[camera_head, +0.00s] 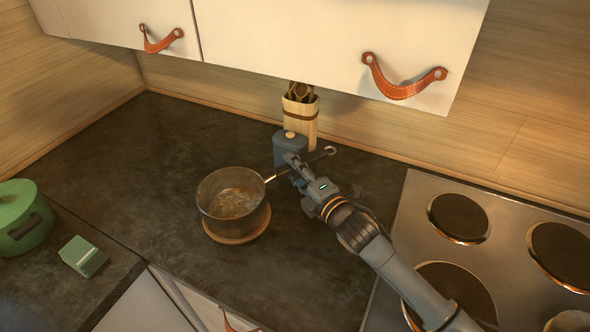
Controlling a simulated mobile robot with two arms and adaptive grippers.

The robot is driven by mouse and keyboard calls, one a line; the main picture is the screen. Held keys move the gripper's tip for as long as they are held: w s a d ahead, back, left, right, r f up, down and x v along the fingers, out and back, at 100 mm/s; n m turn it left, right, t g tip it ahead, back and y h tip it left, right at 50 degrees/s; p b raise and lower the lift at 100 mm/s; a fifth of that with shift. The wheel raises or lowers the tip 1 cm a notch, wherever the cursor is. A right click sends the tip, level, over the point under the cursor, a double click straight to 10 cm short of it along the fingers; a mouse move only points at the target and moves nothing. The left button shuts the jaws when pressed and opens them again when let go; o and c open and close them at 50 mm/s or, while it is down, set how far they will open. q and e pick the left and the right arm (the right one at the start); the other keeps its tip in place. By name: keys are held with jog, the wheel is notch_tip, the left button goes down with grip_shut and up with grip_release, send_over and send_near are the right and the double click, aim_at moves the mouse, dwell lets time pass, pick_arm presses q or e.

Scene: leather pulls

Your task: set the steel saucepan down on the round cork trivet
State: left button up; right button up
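The steel saucepan (230,209) is upright near the middle of the dark worktop, with food in liquid inside. The round cork trivet (238,240) shows as a rim below the pan's front; the pan covers the rest. The pan is over the trivet, but I cannot tell whether it touches it or hangs just above. The pan's long handle (323,154) points up and right. My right gripper (291,171) has its fingers closed around this handle, a little out from the pan's wall. My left gripper is not in view.
A blue lidded canister (286,145) stands just behind my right gripper. A wooden utensil holder (301,116) is behind it. A hob (500,235) lies right, a green pot (22,222) and green block (83,257) left. Wall cabinets (290,35) overhang the back. Worktop left of the pan is clear.

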jog(key=v, duration=1.2)
